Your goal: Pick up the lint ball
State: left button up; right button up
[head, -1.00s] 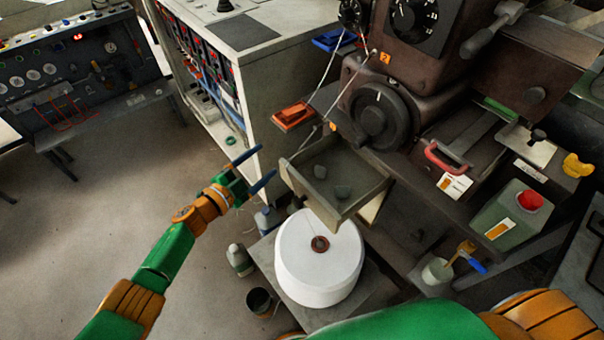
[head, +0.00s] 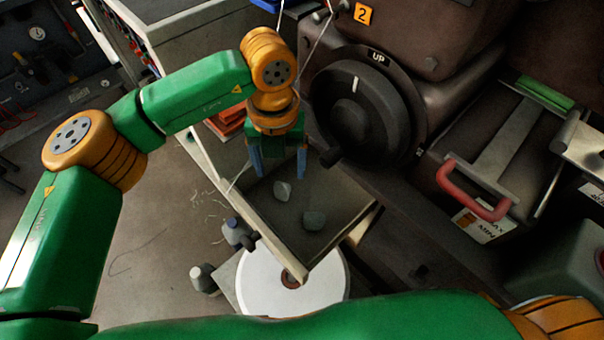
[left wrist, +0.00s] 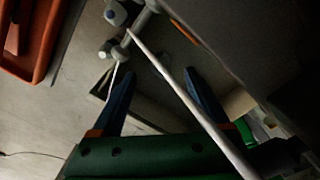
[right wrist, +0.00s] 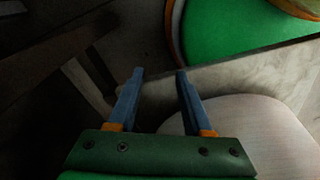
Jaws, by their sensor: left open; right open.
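Two small grey fluffy lumps lie in the open metal tray (head: 345,217) in the head view. One lint ball (head: 282,190) is further back and paler; the other lump (head: 314,221) is nearer and darker. I cannot tell which is meant. My left gripper (head: 280,174) points down over the tray's back part, open and empty, its blue fingertips just behind the paler lump in the picture. Its height above the tray is unclear. My right gripper (right wrist: 160,72) is open and empty in the right wrist view.
A white reel (head: 310,285) stands below the tray; its pale side (right wrist: 250,125) probably shows in the right wrist view. A dark machine with a round knob (head: 355,110) stands close behind the tray. A pale thread (left wrist: 185,95) crosses the left wrist view. An orange tray (left wrist: 30,40) is beside it.

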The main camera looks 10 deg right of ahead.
aim_at(282, 187)
pick_arm(q)
jog(key=f, duration=0.2)
jog(key=s+f, duration=0.1)
jog(key=f, duration=0.2)
jog(key=shift+a+f+p, duration=0.1)
jog(key=shift+a+p, duration=0.05)
jog(key=shift+p, duration=0.2)
jog(key=shift+f, duration=0.15)
grip_shut()
